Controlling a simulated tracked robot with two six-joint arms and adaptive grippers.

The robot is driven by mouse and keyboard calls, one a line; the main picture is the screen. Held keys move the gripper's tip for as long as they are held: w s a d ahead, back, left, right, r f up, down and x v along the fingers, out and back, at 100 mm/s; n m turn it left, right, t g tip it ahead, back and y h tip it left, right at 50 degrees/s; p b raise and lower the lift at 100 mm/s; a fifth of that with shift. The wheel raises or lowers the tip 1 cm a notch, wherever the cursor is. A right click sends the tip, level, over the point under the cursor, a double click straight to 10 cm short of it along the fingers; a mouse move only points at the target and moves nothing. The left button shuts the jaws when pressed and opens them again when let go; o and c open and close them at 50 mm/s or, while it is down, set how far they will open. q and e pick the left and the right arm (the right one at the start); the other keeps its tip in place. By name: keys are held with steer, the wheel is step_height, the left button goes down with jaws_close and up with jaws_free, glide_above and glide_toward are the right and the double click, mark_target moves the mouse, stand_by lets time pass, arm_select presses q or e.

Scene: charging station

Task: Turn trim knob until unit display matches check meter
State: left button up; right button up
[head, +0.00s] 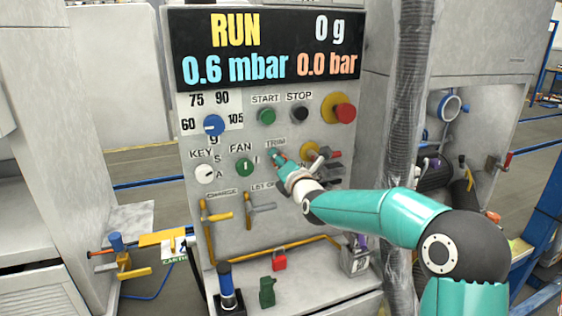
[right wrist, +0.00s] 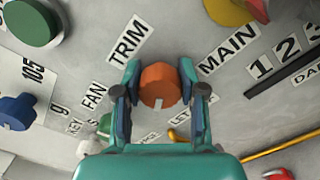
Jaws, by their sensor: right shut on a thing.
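The unit display (head: 262,50) at the top of the grey panel reads RUN, 0 g, 0.6 mbar and 0.0 bar. The trim knob is round and orange with a pale mark, and shows in the right wrist view (right wrist: 159,82) beside the TRIM label. My right gripper (head: 280,160) reaches the panel below the TRIM label and is shut on the knob, one finger on each side (right wrist: 160,88). In the head view the gripper mostly hides the knob. I cannot make out a check meter in either view. My left gripper is not in view.
Around the trim knob are the FAN knob (head: 245,167), KEY knob (head: 205,174), blue dial (head: 213,125), START button (head: 266,116), STOP button (head: 299,114) and red emergency button (head: 344,112). A grey ribbed hose (head: 411,90) hangs at right.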

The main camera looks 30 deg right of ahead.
steer(key=shift+a+f, duration=0.15)
steer(key=shift+f, duration=0.35)
steer(key=o, duration=1.1)
steer(key=shift+w+r, duration=0.1)
steer(key=shift+o, duration=0.2)
steer(key=shift+r, duration=0.15)
steer(key=v, duration=1.2)
